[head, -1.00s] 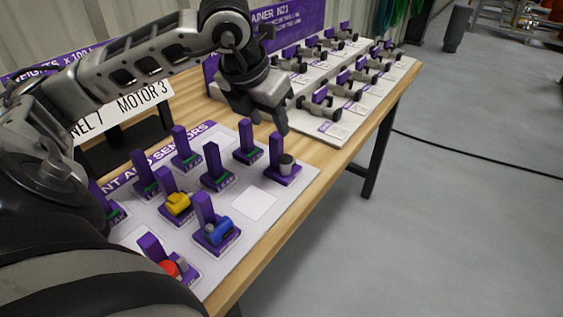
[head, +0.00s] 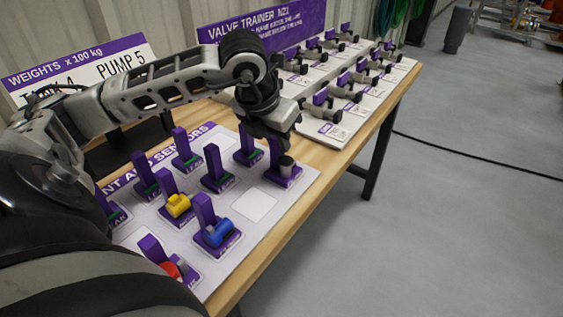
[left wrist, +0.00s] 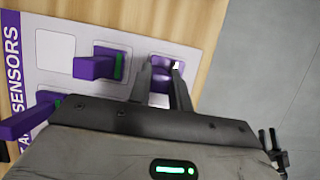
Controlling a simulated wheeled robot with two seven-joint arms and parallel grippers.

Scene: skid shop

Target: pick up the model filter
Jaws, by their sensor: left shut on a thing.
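The model filter (head: 286,166) looks to be the purple stand with an upright post and a small grey, dark-topped cylinder, at the far right corner of the white board. My left gripper (head: 276,144) comes down over it from above and is shut on its post, which the fingers mostly hide. In the left wrist view, the purple filter (left wrist: 160,88) shows between the two fingers (left wrist: 161,80). Its base appears to rest on the board. My right gripper is not in view.
Other purple stands, with a yellow piece (head: 178,205) and a blue piece (head: 217,232), are on the white board (head: 200,268). An empty white square (head: 254,205) lies in front of the filter. Valve trainer panels (head: 338,132) stand behind on the wooden table (head: 300,222).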

